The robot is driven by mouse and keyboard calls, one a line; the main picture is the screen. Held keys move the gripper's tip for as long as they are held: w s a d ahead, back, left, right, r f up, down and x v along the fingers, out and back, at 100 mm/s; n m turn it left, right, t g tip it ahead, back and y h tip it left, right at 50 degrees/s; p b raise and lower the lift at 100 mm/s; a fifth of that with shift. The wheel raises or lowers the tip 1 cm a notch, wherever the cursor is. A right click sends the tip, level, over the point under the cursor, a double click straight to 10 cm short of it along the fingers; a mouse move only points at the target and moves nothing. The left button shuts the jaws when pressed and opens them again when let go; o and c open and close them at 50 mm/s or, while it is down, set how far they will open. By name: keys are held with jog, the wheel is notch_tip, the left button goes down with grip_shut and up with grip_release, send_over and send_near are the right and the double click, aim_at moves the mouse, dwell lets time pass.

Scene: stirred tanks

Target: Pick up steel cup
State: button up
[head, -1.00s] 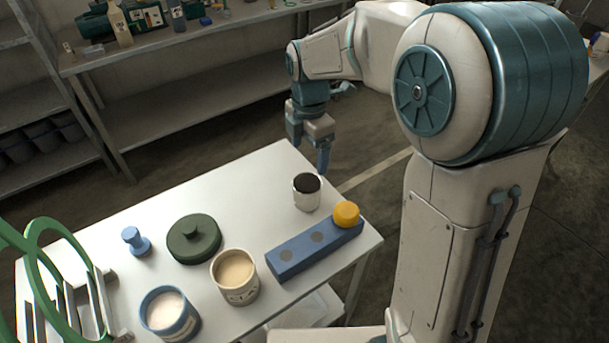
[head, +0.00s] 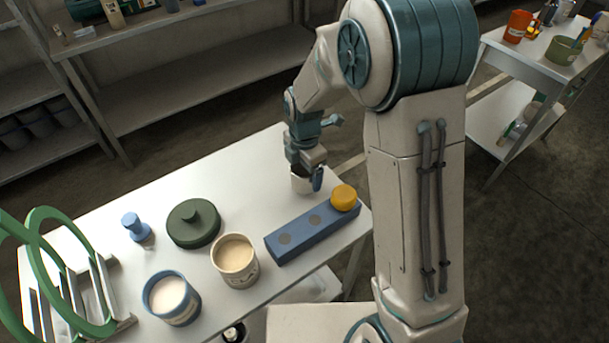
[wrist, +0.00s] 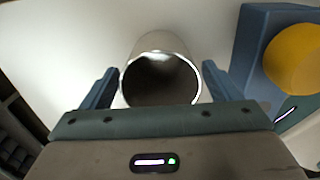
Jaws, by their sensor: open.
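The steel cup (wrist: 160,80) stands on the white table, its open mouth facing the wrist camera. In the head view the cup (head: 300,183) is partly hidden by my gripper. My gripper (head: 308,178) is open and points down at the cup. In the wrist view the two blue fingers of my gripper (wrist: 160,88) lie on either side of the cup's rim, with a small gap on each side.
A blue block (head: 300,240) with a yellow knob (head: 344,197) stands close to the right of the cup.

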jog(key=shift+f, duration=0.6)
jog(key=c, duration=1.1)
jog(key=shift+r, duration=0.1)
